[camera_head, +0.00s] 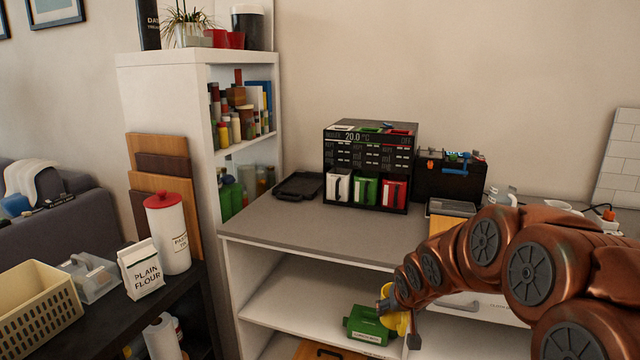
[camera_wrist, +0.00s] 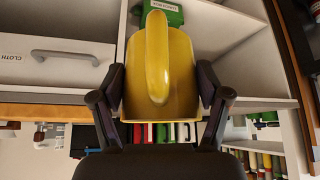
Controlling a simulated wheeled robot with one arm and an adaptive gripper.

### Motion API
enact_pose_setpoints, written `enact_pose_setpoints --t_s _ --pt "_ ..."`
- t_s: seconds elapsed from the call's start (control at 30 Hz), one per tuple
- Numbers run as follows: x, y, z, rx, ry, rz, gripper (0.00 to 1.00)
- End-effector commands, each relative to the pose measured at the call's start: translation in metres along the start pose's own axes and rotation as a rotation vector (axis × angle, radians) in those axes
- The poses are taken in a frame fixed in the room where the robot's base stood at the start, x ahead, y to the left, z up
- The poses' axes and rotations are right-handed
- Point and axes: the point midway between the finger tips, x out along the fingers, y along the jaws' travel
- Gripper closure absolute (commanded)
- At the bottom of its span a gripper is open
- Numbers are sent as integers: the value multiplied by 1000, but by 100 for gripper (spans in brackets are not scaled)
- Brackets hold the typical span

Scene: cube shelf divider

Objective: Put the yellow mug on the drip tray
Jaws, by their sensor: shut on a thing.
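The yellow mug (camera_head: 400,319) is partly hidden by my arm in the head view, in front of the open shelf below the grey counter. In the wrist view the mug (camera_wrist: 181,80) fills the middle, its handle facing the camera. My gripper (camera_wrist: 160,88) has one finger on each side of the mug and is shut on it. It also shows small at the end of my copper arm in the head view (camera_head: 397,322). A flat black tray (camera_head: 298,186) lies at the counter's back left. A grey-topped slab (camera_head: 452,207) sits at the right; I cannot tell which is the drip tray.
A green box (camera_head: 368,325) stands on the shelf just left of the mug. The grey counter (camera_head: 300,222) has free room at its front left. A black rack (camera_head: 368,165) with coloured boxes and a black unit (camera_head: 450,178) stand at its back. A white bookcase (camera_head: 163,90) rises at the left.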

Motion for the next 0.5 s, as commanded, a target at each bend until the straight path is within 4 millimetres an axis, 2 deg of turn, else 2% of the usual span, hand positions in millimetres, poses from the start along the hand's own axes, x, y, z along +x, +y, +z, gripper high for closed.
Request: enact_pose_setpoints --t_s 0.03,0.2,0.5 --pt "-14 0 -10 0 0 0 72" --pt "-30 0 -22 0 -2 0 72" --pt "-40 0 -31 0 -1 0 72"
